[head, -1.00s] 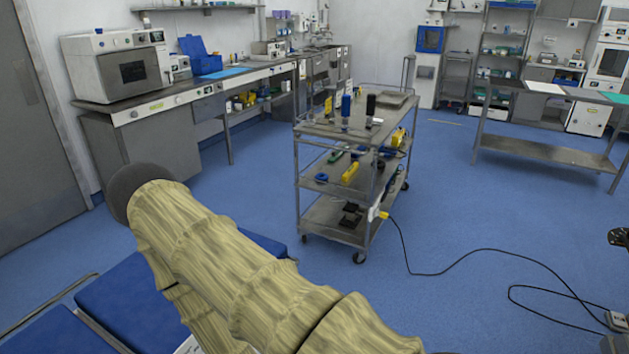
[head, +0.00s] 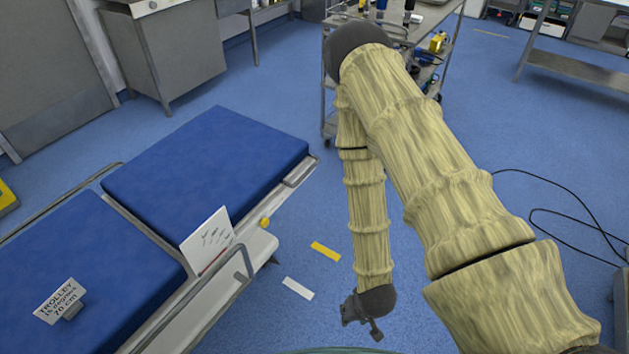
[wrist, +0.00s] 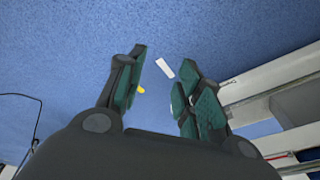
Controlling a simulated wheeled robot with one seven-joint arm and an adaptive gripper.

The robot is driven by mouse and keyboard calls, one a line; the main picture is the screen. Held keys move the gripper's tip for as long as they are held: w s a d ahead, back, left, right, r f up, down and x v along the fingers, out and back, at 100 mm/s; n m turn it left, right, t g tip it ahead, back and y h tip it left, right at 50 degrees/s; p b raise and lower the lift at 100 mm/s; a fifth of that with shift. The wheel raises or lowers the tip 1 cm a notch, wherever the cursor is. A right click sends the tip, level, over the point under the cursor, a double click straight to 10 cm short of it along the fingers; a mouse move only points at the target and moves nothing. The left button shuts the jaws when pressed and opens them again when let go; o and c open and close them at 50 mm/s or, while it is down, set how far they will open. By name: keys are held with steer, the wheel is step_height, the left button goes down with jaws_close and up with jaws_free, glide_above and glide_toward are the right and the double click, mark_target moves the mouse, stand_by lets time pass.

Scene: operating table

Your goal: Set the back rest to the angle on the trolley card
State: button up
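The operating table has two blue pads in the head view. The far pad (head: 205,165) looks almost flat, but its exact angle is hard to tell. A trolley card (head: 60,301) stands on the near pad (head: 85,255) and reads "TROLLEY", "16 degrees", "20 cm". A white plate with marks (head: 207,240) stands at the table's side near the pad joint. A yellow knob (head: 264,222) sits on the side below the far pad. My gripper (head: 362,325) hangs to the right of the table, apart from it. In the wrist view my gripper (wrist: 160,88) is open and empty.
A metal rail (head: 228,270) runs along the table's near side. A yellow strip (head: 325,251) and a white strip (head: 298,288) lie on the blue floor. A trolley (head: 440,20) with tools stands behind my arm. A black cable (head: 560,190) lies at right.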

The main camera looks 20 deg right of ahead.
steer(key=w+d+f+m+t+b, duration=0.1)
steer(key=w+f+m+t+b, duration=0.15)
steer(key=w+b, duration=0.4)
steer(key=w+f+m+t+b, duration=0.1)
steer(key=w+f+t+b, duration=0.2)
steer(key=w, duration=0.6)
steer(key=m+t+y+b, duration=0.5)
steer(key=m+t+b, duration=0.55)
steer(key=b, duration=1.75)
glide_toward(307, 171)
steer(key=shift+n+t, duration=0.4)
steer(key=shift+f+b+x, duration=0.25)
steer(key=shift+b+x, duration=0.6)
steer(key=shift+x, duration=0.75)
steer(key=shift+f+b+x, duration=0.2)
steer(key=shift+b+x, duration=0.7)
steer(key=shift+x, duration=0.75)
steer(key=shift+f+b+x, duration=0.25)
steer(key=shift+b+x, duration=0.6)
steer(key=shift+x, duration=0.75)
steer(key=shift+w+a, duration=0.15)
jaws_close()
